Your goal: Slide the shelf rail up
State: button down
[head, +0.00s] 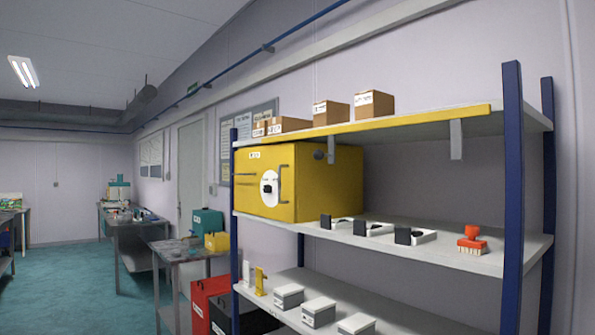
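A shelving unit with blue posts (513,190) fills the right side of the head view. A long yellow strip, which looks like the shelf rail (410,120), runs along the front edge of the top shelf. Its right end stops a little short of the front right post. Two grey brackets (456,140) hang below the top shelf's edge, one near each side of the rail's right half. I cannot tell whether the rail is raised or lowered. My gripper is not in view.
Several cardboard boxes (374,104) stand on the top shelf. A yellow cabinet (318,182), white trays with black blocks (403,236) and a red brush (472,241) are on the middle shelf. Grey boxes (318,313) sit lower. The teal floor (70,290) at left is clear.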

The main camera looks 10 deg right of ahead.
aim_at(455, 117)
jog(key=u, duration=0.05)
jog(key=i, duration=1)
jog(key=z, duration=0.05)
